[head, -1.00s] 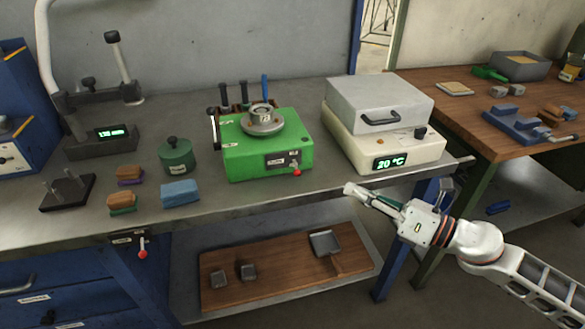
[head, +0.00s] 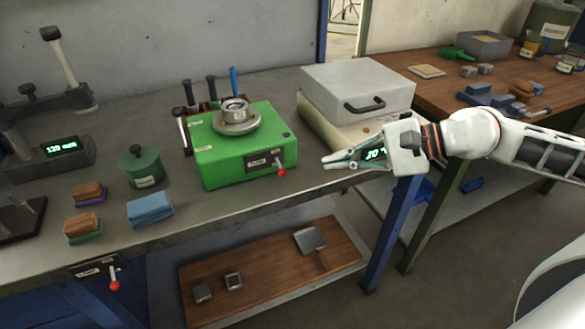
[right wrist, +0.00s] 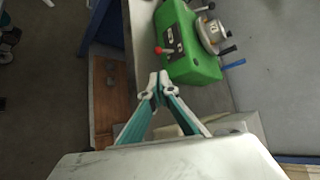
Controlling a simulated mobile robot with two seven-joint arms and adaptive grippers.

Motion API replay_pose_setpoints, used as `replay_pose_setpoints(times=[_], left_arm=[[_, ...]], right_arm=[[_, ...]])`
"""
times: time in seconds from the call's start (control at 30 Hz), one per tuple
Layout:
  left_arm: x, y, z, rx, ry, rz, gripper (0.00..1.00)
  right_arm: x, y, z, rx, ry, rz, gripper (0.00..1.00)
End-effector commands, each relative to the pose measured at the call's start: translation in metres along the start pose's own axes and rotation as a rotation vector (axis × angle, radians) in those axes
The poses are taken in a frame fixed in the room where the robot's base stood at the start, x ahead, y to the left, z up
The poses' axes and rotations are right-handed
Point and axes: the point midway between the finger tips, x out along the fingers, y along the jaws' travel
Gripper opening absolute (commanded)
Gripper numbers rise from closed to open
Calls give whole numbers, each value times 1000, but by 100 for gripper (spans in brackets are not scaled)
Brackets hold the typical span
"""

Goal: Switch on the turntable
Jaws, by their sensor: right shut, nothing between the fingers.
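The turntable is a green box (head: 240,160) with a round metal disc (head: 236,118) on top, standing on the grey bench. A black panel on its front carries a lever switch with a red knob (head: 281,172). In the right wrist view the red knob (right wrist: 159,50) shows on the near side of the green box (right wrist: 190,45). My right gripper (head: 325,161) is shut and empty, to the right of the red knob and apart from it. In the right wrist view its fingertips (right wrist: 158,78) meet a little short of the knob. My left gripper is not in view.
A cream furnace (head: 330,125) with a grey lid stands right of the turntable, partly behind my right gripper. A green canister (head: 143,166), a blue block (head: 150,209) and brown-topped blocks (head: 84,226) stand to the left. Another red-knobbed lever (head: 115,285) hangs at the bench front.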

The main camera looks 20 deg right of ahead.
Motion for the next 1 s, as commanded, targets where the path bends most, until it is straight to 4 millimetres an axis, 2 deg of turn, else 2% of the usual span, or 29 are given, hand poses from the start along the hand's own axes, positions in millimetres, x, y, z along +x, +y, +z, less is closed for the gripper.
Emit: replay_pose_setpoints(times=[0.27,0.43,0.8,1.0], left_arm=[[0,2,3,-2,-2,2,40],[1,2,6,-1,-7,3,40],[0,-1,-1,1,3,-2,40],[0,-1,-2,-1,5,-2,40]], right_arm=[[9,0,0,4,-3,-4,0],[28,-1,1,4,-6,-5,0],[78,-2,2,4,-5,-4,0],[96,-1,0,4,-2,-4,0]])
